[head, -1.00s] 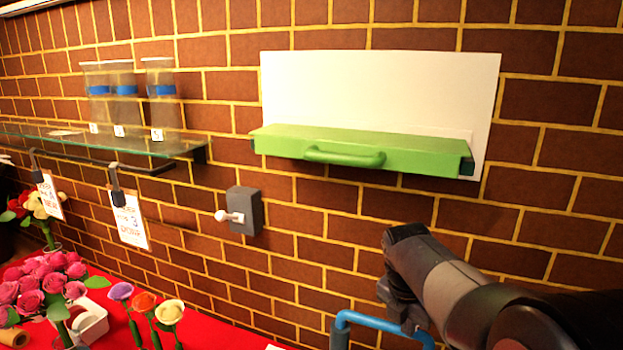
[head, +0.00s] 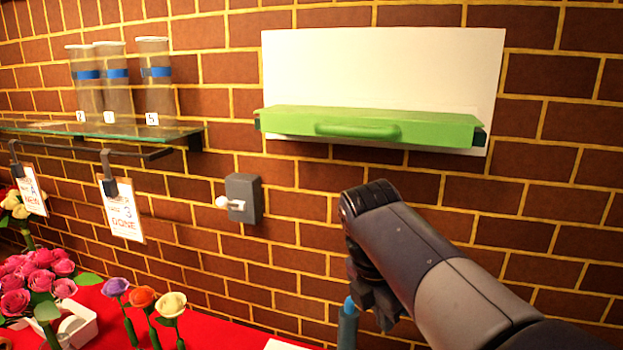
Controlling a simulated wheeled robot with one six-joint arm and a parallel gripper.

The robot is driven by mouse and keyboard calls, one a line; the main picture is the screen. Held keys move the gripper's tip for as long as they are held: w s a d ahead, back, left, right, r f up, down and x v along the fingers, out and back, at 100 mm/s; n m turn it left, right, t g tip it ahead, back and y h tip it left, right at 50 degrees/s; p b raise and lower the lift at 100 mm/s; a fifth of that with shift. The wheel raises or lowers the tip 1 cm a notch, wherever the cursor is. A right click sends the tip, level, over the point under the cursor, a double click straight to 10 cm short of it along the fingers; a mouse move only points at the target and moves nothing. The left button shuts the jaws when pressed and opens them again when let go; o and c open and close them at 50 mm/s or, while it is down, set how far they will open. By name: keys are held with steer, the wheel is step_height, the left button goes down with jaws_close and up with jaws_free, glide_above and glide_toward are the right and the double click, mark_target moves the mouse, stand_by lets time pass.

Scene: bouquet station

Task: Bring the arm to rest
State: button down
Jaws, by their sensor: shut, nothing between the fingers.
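My arm comes in from the lower right in the head view. My gripper (head: 378,305) hangs at its end, low in the picture, in front of the brick wall. The dark fingers look closed and I see nothing held in them. A blue upright piece (head: 348,326) shows just left of the fingers, cut off by the bottom edge. I cannot tell whether the gripper touches it.
A grey switch box (head: 244,198) is left of my arm. A glass shelf (head: 150,133) holds clear cylinders. Flowers (head: 40,285) stand on a red table (head: 215,330). The wall between is bare.

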steer(key=shift+v, duration=2.05)
steer(key=shift+s, duration=0.1)
